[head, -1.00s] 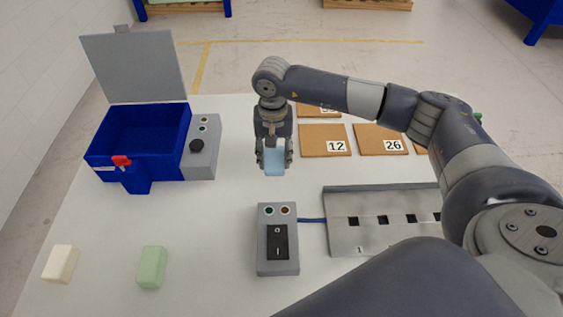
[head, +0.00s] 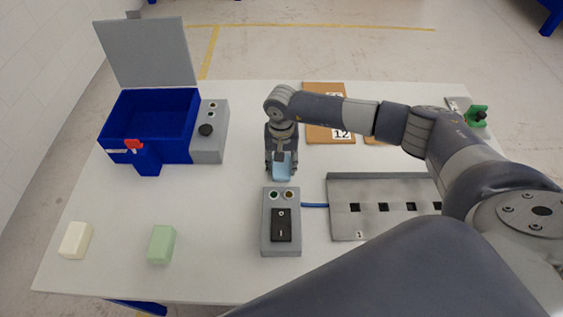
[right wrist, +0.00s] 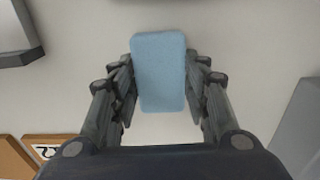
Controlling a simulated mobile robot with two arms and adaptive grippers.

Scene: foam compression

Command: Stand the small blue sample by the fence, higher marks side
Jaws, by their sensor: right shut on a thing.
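The small blue sample (head: 281,168) is light blue and block-shaped. My right gripper (head: 281,160) is shut on it, above the table behind the switch box; it also shows between the fingers in the right wrist view (right wrist: 158,75). The fence with its marked slots is the grey metal fixture (head: 345,222) at the right, with a raised back edge and a row of dark square holes; a "1" shows at its left end. Its right part is hidden behind my right arm. I cannot make out higher marks. My left gripper is not in view.
A grey switch box (head: 266,238) stands just in front of the held sample, cabled to the metal fixture. A blue open-lidded box (head: 128,125) is at the back left. White (head: 76,240) and green (head: 161,245) blocks lie front left. Numbered brown boards (head: 325,100) lie behind.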

